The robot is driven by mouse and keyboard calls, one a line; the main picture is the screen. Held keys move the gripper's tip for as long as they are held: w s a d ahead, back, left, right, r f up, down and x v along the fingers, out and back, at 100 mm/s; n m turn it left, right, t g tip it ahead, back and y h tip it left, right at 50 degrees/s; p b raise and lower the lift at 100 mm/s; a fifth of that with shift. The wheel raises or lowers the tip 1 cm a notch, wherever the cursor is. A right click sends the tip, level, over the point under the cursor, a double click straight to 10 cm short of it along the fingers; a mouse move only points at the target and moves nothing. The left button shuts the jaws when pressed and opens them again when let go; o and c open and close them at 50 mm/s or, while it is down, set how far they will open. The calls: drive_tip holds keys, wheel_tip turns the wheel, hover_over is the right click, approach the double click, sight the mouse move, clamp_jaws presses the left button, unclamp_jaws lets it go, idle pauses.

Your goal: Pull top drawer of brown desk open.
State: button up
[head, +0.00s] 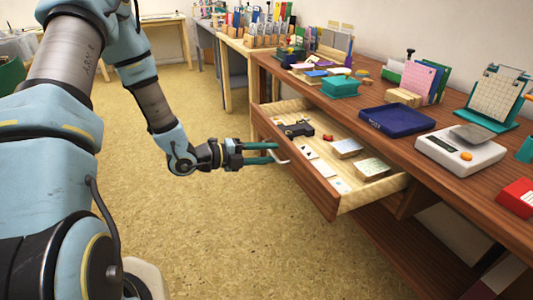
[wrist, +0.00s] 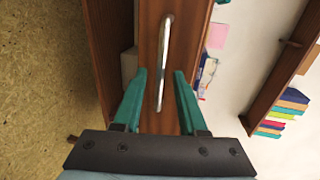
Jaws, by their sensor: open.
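The brown desk (head: 385,140) runs along the right side of the head view. Its top drawer (head: 308,185) is pulled well out, with its light wooden inside showing. A pale bar handle (head: 283,157) is on the drawer front. My gripper (head: 277,152) is at this handle, its teal fingers open. In the wrist view, the handle (wrist: 165,50) runs lengthwise between the two spread fingers (wrist: 160,85), with gaps on both sides. The drawer front (wrist: 150,30) lies just beyond the fingertips.
The drawer holds a dark stamp-like object (head: 297,129), small boxes (head: 347,147) and cards. On the desktop are a blue inkpad (head: 398,120), a scale (head: 460,150) and a red box (head: 517,197). The speckled floor (head: 225,225) in front is clear.

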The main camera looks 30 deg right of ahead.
drive_tip(key=v, duration=1)
drive_tip(key=shift+a, duration=0.4)
